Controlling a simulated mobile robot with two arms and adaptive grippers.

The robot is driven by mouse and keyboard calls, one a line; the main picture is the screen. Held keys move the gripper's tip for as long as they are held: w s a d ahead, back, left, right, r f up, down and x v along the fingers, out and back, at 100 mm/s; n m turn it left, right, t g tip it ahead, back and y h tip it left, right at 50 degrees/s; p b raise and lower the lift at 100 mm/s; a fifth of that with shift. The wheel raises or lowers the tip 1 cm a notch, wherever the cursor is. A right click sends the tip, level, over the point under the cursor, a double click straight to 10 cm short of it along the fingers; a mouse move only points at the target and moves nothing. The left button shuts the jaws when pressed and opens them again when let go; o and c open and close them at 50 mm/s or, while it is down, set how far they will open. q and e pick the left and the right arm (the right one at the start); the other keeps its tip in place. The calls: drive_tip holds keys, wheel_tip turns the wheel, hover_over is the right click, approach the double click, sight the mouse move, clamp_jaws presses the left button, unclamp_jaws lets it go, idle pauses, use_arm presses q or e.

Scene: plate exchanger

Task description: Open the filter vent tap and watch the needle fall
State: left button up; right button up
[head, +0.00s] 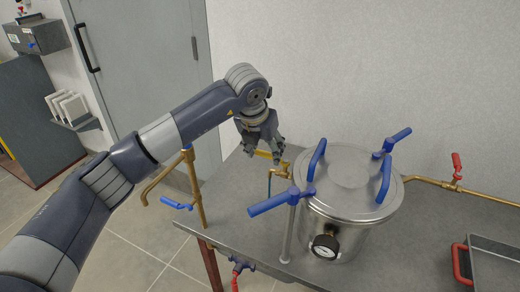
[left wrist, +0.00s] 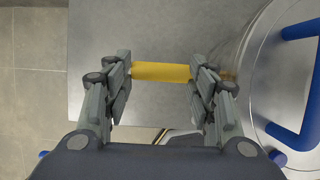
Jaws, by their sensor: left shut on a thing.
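The filter is a shiny steel vessel (head: 345,190) with a round lid, standing on the grey bench. A yellow tap handle (head: 263,154) sits on a small brass fitting (head: 279,170) at the vessel's left side. My left gripper (head: 262,148) comes down from above and is shut on the yellow handle. In the left wrist view the yellow handle (left wrist: 160,72) lies crosswise between the two fingers, touching both. A round pressure gauge (head: 326,246) is on the vessel's front; its needle is too small to read. My right gripper is not in view.
Blue clamp handles (head: 268,204) stick out around the lid. A brass pipe (head: 440,184) with a red tap (head: 457,166) runs off to the right. A brass pipe with a blue lever (head: 176,204) stands left of the bench. A grey tray (head: 495,262) lies front right.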

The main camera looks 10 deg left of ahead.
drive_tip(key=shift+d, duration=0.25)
use_arm(q)
drive_tip(key=o, duration=1.5)
drive_tip(key=shift+r, duration=0.25)
drive_tip(key=v, duration=1.1)
drive_tip(key=shift+s+r, duration=0.25)
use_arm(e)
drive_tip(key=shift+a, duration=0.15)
use_arm(q)
drive_tip(key=shift+f, duration=0.15)
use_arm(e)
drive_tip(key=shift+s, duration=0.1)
